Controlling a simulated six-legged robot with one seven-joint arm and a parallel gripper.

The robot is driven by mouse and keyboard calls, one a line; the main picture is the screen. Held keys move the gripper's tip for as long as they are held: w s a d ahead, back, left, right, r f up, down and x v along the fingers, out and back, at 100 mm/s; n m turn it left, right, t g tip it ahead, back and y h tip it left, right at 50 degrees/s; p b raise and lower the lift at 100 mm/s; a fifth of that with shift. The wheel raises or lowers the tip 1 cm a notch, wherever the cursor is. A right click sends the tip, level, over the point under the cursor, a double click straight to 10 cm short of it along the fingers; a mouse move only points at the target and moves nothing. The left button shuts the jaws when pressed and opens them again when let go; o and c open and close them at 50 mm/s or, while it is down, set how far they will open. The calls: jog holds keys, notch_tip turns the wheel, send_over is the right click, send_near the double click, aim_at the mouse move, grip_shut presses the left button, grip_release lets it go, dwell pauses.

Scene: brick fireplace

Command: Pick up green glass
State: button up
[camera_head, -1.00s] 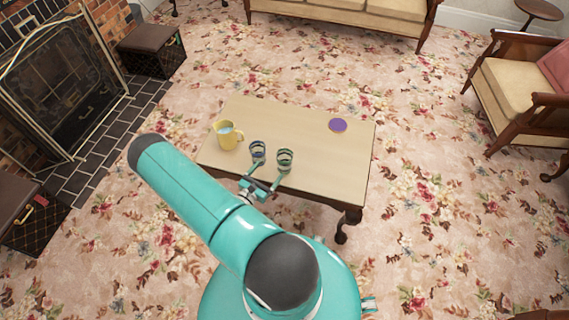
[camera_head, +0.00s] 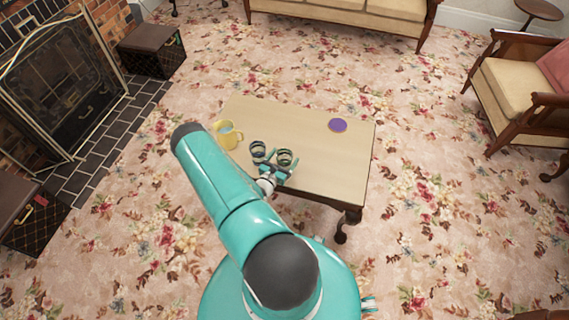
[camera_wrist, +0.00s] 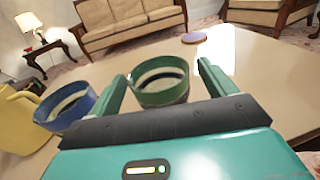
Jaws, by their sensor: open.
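The green glass (camera_wrist: 162,84) stands upright on the table, near its front edge, and also shows in the head view (camera_head: 285,157). In the wrist view it lies between the two fingers of my gripper (camera_wrist: 160,85). My gripper, seen in the head view (camera_head: 276,170), is open, with one finger on each side of the glass; whether either touches it I cannot tell. The lower front of the glass is hidden behind the gripper's palm.
A blue glass (camera_wrist: 66,106) stands close to the left of my left finger. A yellow pitcher (camera_head: 227,135) is farther left. A purple round item (camera_head: 338,125) lies at the back right of the wooden table (camera_head: 335,165).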

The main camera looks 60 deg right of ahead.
jog(key=shift+d, duration=1.45)
jog(key=c, duration=1.1)
